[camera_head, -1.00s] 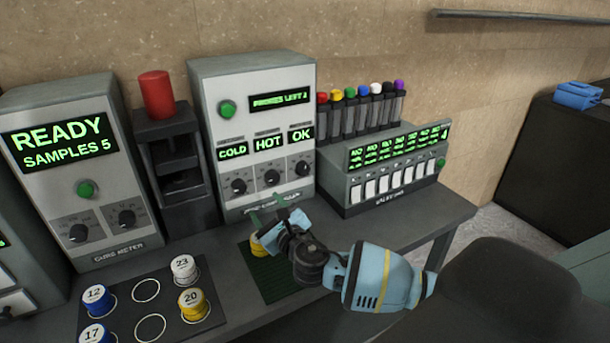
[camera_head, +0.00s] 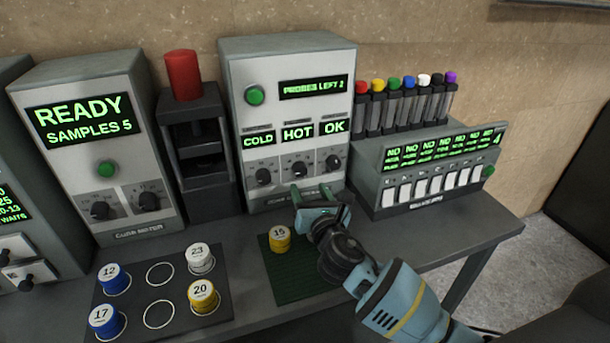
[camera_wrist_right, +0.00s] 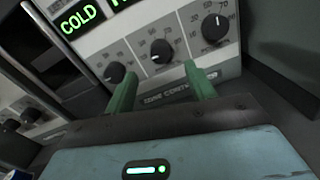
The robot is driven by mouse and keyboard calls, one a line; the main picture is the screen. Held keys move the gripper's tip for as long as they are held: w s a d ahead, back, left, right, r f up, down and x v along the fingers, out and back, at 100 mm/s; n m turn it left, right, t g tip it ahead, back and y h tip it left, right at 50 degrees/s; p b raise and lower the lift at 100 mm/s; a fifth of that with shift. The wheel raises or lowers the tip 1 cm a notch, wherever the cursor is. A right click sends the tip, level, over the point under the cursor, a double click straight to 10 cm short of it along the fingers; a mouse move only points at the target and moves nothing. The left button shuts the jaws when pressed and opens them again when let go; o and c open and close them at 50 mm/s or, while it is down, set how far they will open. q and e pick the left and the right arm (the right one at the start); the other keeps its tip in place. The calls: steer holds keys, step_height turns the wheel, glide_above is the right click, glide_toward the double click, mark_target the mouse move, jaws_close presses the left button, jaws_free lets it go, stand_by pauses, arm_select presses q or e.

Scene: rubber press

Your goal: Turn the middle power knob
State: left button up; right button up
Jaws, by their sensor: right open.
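The grey zone control box (camera_head: 289,60) has a row of three black power knobs under its COLD, HOT and OK displays. The middle knob (camera_head: 299,169) sits under HOT; it also shows in the right wrist view (camera_wrist_right: 161,51). The left knob (camera_head: 263,177) and right knob (camera_head: 333,162) flank it. My right gripper (camera_head: 311,190) is open, with its green fingers just below and in front of the middle knob. In the right wrist view the fingers (camera_wrist_right: 159,75) point up at the panel, one either side of the middle knob's line, apparently not around it. My left gripper is out of view.
A yellow cup marked 15 (camera_head: 280,239) stands on the green mat (camera_head: 299,282) below my right gripper. A dark sample tray (camera_head: 128,319) is at front left. The valve box (camera_head: 437,170) stands close on the right, the press (camera_head: 195,150) on the left.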

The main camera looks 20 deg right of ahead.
mark_target(301, 172)
steer(key=shift+w+d, duration=0.15)
steer(key=shift+w, duration=3.3)
steer(key=c, duration=1)
